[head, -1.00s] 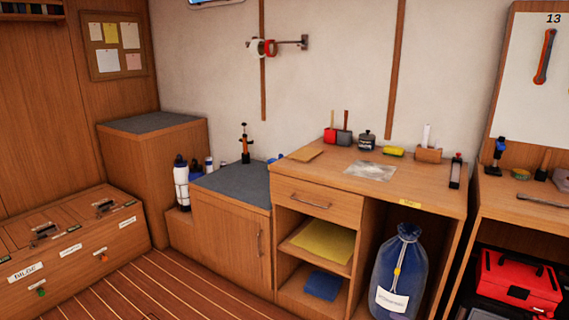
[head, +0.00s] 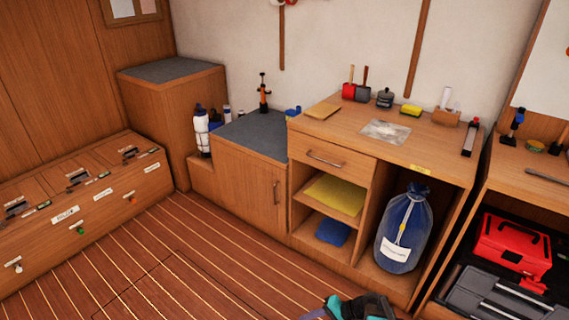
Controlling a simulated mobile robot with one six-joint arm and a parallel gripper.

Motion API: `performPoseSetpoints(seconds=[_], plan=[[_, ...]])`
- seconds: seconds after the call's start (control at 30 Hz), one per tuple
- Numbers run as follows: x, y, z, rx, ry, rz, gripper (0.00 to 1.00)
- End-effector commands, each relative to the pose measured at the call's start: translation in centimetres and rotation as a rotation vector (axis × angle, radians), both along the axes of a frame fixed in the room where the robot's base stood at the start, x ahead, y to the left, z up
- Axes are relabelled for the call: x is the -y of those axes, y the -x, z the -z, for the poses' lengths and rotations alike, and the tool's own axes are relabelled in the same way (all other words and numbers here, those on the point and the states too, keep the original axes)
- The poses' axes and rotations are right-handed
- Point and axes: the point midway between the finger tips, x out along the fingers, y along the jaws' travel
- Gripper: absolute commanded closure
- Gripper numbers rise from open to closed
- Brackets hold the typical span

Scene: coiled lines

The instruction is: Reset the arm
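My arm and my gripper do not show clearly anywhere in the head view. A dark and teal thing with a purple part (head: 350,308) is cut off by the bottom edge, in front of the desk. I cannot tell what it is.
A wooden desk (head: 335,146) holds brushes, a yellow sponge (head: 411,110) and a metal sheet. A blue sack (head: 403,228) stands beneath it. A red toolbox (head: 510,246) is at right, a bench of labelled lockers (head: 90,205) at left. The plank floor (head: 190,270) between is mostly clear.

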Motion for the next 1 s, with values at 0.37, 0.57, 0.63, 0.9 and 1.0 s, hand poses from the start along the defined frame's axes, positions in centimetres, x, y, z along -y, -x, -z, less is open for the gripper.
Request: performPoseSetpoints(seconds=[0.37, 0.57, 0.63, 0.9, 1.0], plan=[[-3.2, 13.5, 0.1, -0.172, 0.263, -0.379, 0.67], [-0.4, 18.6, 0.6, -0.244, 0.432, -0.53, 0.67], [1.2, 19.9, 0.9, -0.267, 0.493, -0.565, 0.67], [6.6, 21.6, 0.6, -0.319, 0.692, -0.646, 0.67], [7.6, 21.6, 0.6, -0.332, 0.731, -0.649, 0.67]])
